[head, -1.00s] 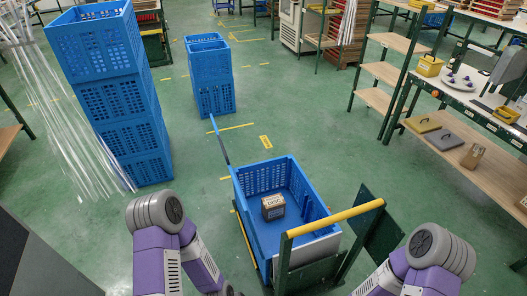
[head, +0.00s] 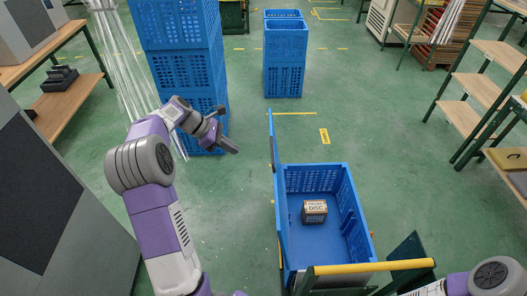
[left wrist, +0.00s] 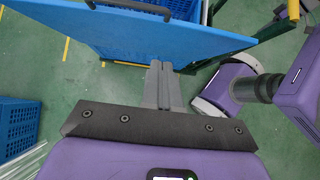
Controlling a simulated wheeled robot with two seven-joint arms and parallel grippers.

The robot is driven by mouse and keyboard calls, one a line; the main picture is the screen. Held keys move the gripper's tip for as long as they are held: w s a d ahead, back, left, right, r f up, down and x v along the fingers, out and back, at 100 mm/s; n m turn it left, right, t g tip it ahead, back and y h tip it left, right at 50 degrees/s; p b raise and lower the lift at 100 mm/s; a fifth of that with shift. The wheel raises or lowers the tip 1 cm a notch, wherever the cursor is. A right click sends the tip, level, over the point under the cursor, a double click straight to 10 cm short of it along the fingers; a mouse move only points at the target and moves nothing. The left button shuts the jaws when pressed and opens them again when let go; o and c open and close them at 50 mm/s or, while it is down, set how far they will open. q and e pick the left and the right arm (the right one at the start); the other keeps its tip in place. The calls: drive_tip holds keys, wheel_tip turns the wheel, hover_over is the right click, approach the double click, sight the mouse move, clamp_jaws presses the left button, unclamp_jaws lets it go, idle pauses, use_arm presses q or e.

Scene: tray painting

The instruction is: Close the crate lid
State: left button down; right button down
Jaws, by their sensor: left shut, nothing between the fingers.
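The blue crate (head: 345,215) sits low in front of me in the head view, with a small brown box (head: 314,211) inside. Its top is open. The blue lid (head: 273,145) stands up along the crate's left side and shows nearly edge-on. In the left wrist view the lid (left wrist: 150,38) is a broad blue panel across the top. My left gripper (head: 230,144) is shut and empty, to the left of the lid. Its closed fingers (left wrist: 160,80) point toward the lid's face; contact cannot be told. My right gripper is out of view.
A yellow handle bar (head: 375,267) crosses the near end of the crate. Tall stacked blue crates (head: 185,70) stand at the left behind my left arm, with another stack (head: 285,60) further back. Green floor is free right of the crate.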

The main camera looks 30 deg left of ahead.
use_arm(q)
drive_tip(key=w+d+r+b+x, duration=0.1)
drive_tip(key=d+r+b+x, duration=0.1)
drive_tip(key=x, duration=1)
drive_tip(key=shift+b, duration=0.75)
drive_tip(key=shift+d+f, duration=0.1)
